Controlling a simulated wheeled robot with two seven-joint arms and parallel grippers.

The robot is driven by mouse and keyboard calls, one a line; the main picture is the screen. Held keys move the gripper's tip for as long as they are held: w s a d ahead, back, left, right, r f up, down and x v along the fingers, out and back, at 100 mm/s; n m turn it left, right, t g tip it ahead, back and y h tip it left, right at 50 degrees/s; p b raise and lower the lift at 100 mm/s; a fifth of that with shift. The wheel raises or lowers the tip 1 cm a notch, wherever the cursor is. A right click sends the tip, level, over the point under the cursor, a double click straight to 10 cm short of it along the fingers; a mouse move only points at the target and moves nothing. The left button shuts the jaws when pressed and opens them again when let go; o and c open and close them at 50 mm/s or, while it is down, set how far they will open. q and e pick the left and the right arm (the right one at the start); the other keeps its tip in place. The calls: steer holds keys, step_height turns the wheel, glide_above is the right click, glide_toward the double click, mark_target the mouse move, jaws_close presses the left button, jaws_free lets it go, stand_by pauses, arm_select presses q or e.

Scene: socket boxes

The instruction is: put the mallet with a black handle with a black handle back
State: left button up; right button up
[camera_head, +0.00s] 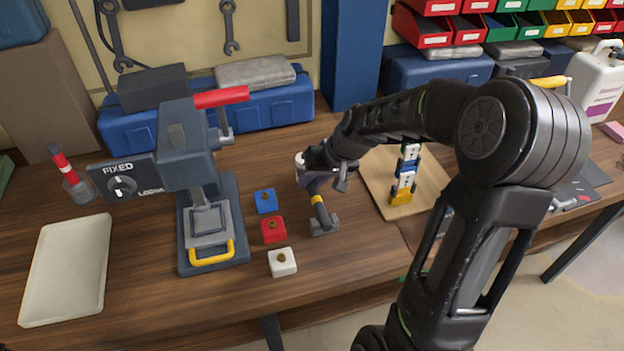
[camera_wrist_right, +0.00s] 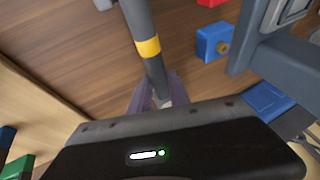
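The mallet (camera_head: 323,226) has a dark handle with a yellow band and a grey head. In the head view it is upright, head down, right of the red and white blocks; I cannot tell whether the head touches the table. My right gripper (camera_head: 316,184) is at the upper part of the handle. In the right wrist view the handle (camera_wrist_right: 141,20) runs down between the purplish fingers (camera_wrist_right: 158,88), which look closed on it. My left gripper is not in view.
Blue (camera_head: 265,200), red (camera_head: 273,230) and white (camera_head: 282,262) blocks stand in a row beside a grey press (camera_head: 187,145). An empty pale tray (camera_head: 66,270) lies at left. A wooden board (camera_head: 425,185) with stacked sockets (camera_head: 403,182) is at right. Bins and blue boxes line the back.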

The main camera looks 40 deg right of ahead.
steer(key=o, duration=0.4)
steer(key=shift+c, duration=0.2)
steer(key=shift+r, duration=0.1)
steer(key=shift+r, duration=0.15)
steer(key=v, duration=1.2)
